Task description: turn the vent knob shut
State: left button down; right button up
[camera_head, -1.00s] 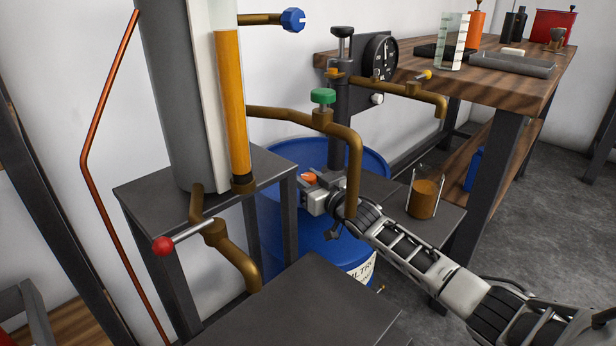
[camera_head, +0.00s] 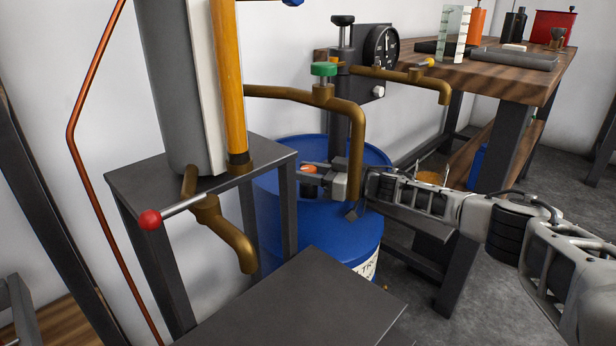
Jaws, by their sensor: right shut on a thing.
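A small orange knob (camera_head: 309,168) sits on top of the blue drum (camera_head: 323,222); I take it as the vent knob. My right gripper (camera_head: 310,172) reaches in from the right, low over the drum lid, and is shut on the orange knob, with a finger on either side. The brown spout pipe in front hides part of the gripper's body. How far the knob is turned cannot be told. My left gripper is not in view.
A brown pipe with a green knob (camera_head: 323,69) hangs down close to my right wrist. A red-tipped lever (camera_head: 150,219) juts out at left. A dark low table (camera_head: 290,305) stands in front, clear on top. A wooden workbench (camera_head: 490,77) stands at right.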

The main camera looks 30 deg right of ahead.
jog(key=shift+d, duration=0.1)
dwell(0.3)
jog(key=o, duration=1)
jog(key=shift+c, duration=0.2)
